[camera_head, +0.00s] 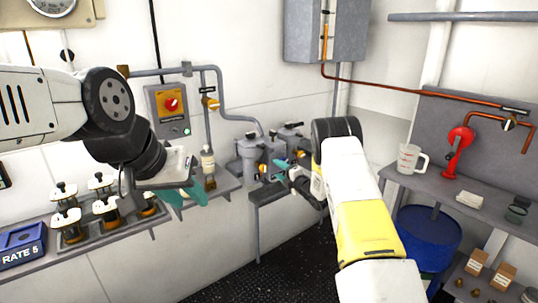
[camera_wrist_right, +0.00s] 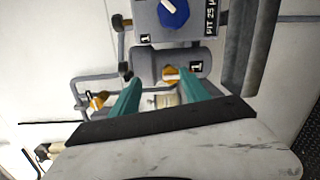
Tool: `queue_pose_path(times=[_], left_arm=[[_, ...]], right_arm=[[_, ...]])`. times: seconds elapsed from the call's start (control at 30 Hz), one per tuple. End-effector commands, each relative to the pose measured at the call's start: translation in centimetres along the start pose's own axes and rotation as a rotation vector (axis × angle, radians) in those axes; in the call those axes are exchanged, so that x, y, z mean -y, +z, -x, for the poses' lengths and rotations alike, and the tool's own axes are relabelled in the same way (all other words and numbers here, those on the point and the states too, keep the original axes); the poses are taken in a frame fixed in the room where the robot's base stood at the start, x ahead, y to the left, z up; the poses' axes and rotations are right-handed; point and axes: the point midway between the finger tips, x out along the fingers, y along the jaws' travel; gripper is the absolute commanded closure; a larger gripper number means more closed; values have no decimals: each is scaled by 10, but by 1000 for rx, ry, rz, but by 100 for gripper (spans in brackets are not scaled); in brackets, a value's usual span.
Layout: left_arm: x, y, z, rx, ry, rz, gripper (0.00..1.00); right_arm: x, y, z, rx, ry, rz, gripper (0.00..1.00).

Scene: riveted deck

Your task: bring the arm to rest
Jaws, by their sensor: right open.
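My right gripper (camera_head: 280,172) is at the end of my white and yellow right arm, in front of the grey filter housings (camera_head: 250,152) on the back wall. In the right wrist view its two teal fingers (camera_wrist_right: 157,98) stand apart with nothing gripped. An orange valve knob (camera_wrist_right: 172,75) and a grey housing marked 1 (camera_wrist_right: 197,66) show beyond the fingertips. My left gripper (camera_head: 188,194) hangs at the left in front of the wall shelf, its teal fingers partly overlapping. I cannot make out its opening.
The left shelf holds several brass-and-black fittings (camera_head: 105,208) and a blue box (camera_head: 22,246) reading RATE 5. A switch box (camera_head: 170,108) hangs above. At right, a bench carries a clear jug (camera_head: 409,158) and a red tool (camera_head: 457,148); a blue drum (camera_head: 428,235) stands below. Dark floor (camera_head: 290,262) is open between.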

Motion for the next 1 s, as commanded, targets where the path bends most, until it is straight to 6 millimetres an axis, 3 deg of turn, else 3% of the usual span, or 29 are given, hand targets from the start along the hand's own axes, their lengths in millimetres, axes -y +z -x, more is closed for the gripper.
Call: queue_pose_path(times=[0.03, 0.2, 0.33, 0.47, 0.63, 0.77, 1.0], left_arm=[[0, 0, 0, 0, 0, 0, 64], [0, 0, 0, 0, 0, 0, 64], [0, 0, 0, 0, 0, 0, 64], [0, 0, 0, 0, 0, 0, 64], [0, 0, 0, 0, 0, 0, 64], [0, 0, 0, 0, 0, 0, 64], [0, 0, 0, 0, 0, 0, 64]], right_arm=[[-23, 14, 2, 38, -12, -34, 46], [-94, 60, 27, 211, -102, -254, 46], [-143, 79, 63, 336, -158, -455, 46], [-185, 82, 108, 449, -205, -667, 46], [-228, 64, 178, 578, -260, -953, 46], [-250, 33, 236, 664, -305, -1168, 46], [-269, -51, 350, 811, -405, -1544, 46]])
